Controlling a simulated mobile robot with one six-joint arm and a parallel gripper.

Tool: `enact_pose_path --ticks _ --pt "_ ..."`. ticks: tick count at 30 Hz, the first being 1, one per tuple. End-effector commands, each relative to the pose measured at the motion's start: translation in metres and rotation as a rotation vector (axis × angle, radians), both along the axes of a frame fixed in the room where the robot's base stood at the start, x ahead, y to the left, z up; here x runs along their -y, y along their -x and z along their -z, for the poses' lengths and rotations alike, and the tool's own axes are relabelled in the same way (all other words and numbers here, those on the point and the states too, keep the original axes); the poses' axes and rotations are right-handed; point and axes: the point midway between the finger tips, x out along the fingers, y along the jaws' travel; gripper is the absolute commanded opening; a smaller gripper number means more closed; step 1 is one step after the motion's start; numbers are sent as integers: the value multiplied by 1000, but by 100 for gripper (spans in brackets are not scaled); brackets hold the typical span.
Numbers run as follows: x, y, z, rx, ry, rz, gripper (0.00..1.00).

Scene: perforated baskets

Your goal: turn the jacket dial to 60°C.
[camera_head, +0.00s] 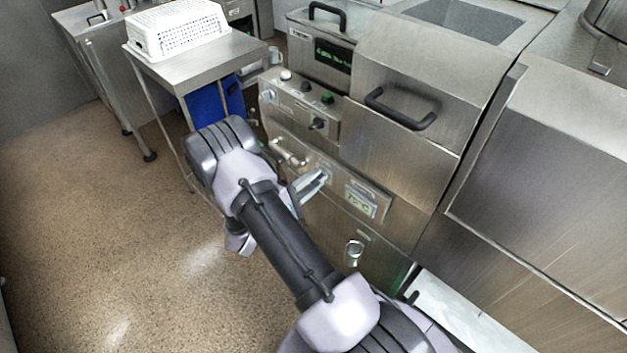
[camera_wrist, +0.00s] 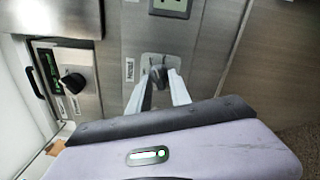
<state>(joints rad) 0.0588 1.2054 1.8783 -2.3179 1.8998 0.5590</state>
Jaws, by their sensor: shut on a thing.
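The jacket dial (camera_wrist: 159,76) is a dark knob on a light plate on the steel front, seen in the wrist view. My gripper (camera_wrist: 158,90) is shut on it, one pale finger on each side. In the head view my gripper (camera_head: 311,185) reaches the lower front panel, and the fingers and arm mostly hide the dial. A small display (camera_head: 360,203) with a temperature readout in °C sits to the right of the dial; its digits are too small to read surely. The display's edge also shows at the top of the wrist view (camera_wrist: 171,8).
Another black knob (camera_head: 318,124) sits on the control panel above, with several buttons. A bar handle (camera_head: 288,153) is left of my gripper. A tap-like fitting (camera_head: 354,250) sticks out below. A white perforated basket (camera_head: 178,30) stands on a steel table (camera_head: 205,62). The floor at left is clear.

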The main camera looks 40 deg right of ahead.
Motion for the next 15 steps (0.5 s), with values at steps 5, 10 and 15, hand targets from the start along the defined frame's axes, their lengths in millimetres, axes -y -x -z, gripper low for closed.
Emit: enact_pose_path --ticks 5,10,15 --pt "0 0 0 -90 7 0 0" --pt "0 0 0 -232 18 0 0" --pt "0 1 1 -395 31 0 0"
